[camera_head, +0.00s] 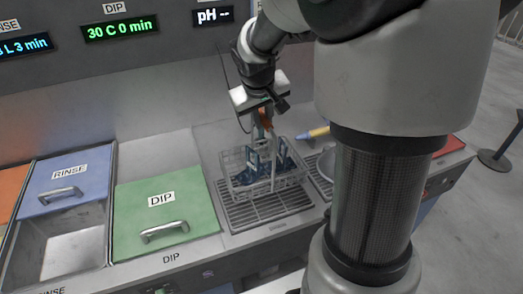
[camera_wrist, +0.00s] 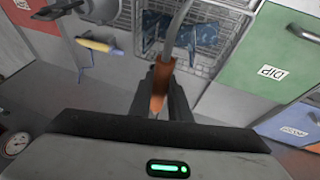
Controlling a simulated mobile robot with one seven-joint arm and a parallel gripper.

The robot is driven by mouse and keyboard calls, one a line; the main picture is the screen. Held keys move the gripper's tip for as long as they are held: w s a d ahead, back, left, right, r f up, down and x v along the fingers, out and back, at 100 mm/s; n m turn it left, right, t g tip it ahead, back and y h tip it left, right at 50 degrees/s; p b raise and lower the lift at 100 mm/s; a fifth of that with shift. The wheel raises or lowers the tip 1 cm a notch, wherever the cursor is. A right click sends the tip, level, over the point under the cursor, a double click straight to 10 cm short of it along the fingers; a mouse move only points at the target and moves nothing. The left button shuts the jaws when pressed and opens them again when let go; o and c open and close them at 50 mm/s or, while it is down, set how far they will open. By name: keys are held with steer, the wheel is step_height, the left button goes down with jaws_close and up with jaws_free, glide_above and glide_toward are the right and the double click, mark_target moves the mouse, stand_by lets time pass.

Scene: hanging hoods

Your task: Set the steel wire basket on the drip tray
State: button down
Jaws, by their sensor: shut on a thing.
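The steel wire basket (camera_head: 262,172) is over the slatted drip tray (camera_head: 262,212), with blue pieces (camera_head: 262,168) inside it. It looks upright and level. I cannot tell whether its base touches the slats or is just above them. My gripper (camera_head: 265,125) is above the basket, shut on its upright handle.
A green DIP lid (camera_head: 165,218) with a bar handle is left of the tray. A blue RINSE lid (camera_head: 66,183) and an open steel basin (camera_head: 75,255) are farther left. A yellow-and-blue tool (camera_head: 313,134) lies right of the basket. A display wall stands behind.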

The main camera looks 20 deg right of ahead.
step_height(320, 180, down, 8)
steer(key=b, duration=0.1)
stand_by(0.4)
steer(key=shift+f, duration=0.15)
steer(key=c, duration=1.7)
jaws_free()
steer(key=shift+f, duration=0.1)
steer(key=shift+o, duration=0.2)
